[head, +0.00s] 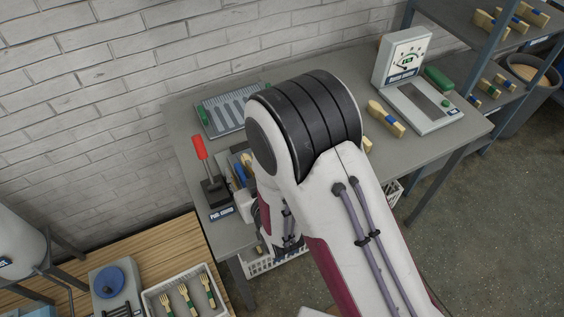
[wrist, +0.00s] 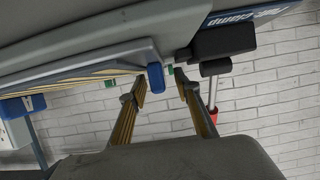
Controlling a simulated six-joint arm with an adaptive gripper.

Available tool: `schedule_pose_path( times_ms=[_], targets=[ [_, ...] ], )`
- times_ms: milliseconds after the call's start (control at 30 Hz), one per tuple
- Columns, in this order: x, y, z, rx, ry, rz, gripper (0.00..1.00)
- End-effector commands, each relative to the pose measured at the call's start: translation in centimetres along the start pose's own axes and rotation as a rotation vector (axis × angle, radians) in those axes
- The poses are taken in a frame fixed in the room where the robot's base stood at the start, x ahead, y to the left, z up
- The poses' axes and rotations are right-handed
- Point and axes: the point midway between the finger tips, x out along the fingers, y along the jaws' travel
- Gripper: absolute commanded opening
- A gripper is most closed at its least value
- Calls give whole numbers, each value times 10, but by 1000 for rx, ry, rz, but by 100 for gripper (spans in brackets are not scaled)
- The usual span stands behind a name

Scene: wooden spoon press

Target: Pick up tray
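A grey ridged tray (head: 226,112) with green ends lies at the back left of the table in the head view. A white tray (head: 150,299) holding forks sits at the lower left. In the wrist view, my gripper (wrist: 160,86) is open, its two yellow-and-dark fingers apart. A blue block (wrist: 156,76) at the corner of a pale frame (wrist: 110,62) shows between and beyond the fingertips. I cannot tell whether that frame is a tray or whether the fingers touch it. In the head view my arm hides the gripper's fingers.
A clamp with a red lever (head: 199,147) stands at the table's left edge, close to my gripper. It also shows in the wrist view (wrist: 222,42). A white basket (head: 262,267) is below the table.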

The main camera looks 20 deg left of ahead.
Motion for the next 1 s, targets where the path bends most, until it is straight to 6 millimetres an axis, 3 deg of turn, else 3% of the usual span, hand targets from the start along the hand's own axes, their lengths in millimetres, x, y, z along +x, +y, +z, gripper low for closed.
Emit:
schedule_pose_path(
  times_ms=[467,600,1000],
  targets=[
    [0,0,0,0,1,0,32],
    [0,0,0,0,1,0,1],
    [0,0,-1,0,3,0,0]
  ],
)
